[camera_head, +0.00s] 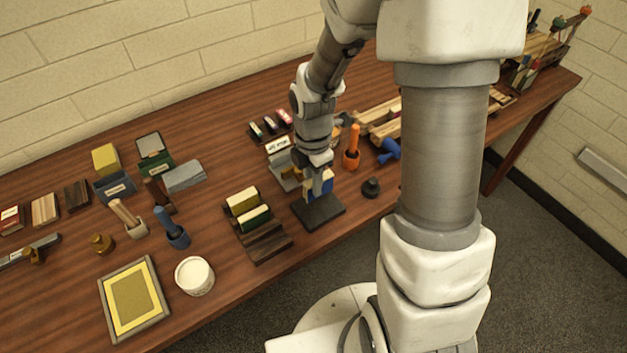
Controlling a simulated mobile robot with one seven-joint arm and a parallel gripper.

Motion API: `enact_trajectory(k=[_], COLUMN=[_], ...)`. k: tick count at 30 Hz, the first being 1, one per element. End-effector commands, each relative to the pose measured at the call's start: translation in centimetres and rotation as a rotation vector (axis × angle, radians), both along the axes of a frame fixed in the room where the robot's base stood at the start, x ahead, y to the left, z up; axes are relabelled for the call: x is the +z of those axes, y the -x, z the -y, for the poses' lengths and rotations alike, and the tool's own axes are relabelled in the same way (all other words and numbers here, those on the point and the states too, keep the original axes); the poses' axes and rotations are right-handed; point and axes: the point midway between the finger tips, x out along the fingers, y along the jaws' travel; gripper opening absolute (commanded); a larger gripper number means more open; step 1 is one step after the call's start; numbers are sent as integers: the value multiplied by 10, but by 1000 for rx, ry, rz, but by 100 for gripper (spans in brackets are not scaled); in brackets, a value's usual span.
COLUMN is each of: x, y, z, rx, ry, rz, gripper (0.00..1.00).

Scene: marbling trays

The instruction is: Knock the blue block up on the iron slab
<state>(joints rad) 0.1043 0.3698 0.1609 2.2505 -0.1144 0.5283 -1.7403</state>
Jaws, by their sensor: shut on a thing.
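The blue block (316,190) is between the fingers of my gripper (321,178), which is shut on it. The block is right at the dark iron slab (320,213), over its back half. I cannot tell whether the block touches the slab or hangs just above it. A tan or yellow part shows beside the blue, partly hidden by the gripper. The slab lies flat near the table's front edge.
A wooden rack (265,245) with yellow and green blocks stands left of the slab. A small black weight (371,187) sits to the right, and an orange-handled tool (352,150) stands behind it. A white tub (194,275) and a framed yellow tray (133,299) are at the front left.

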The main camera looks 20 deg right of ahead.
Motion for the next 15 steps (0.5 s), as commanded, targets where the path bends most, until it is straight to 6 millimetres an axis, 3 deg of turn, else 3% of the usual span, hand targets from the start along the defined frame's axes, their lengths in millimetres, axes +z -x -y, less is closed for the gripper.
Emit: enact_trajectory(k=[8,15], x=[-2,-17], y=[0,0], z=[0,0], rx=[0,0], ry=[0,1], rz=[0,-2], gripper=[0,0])
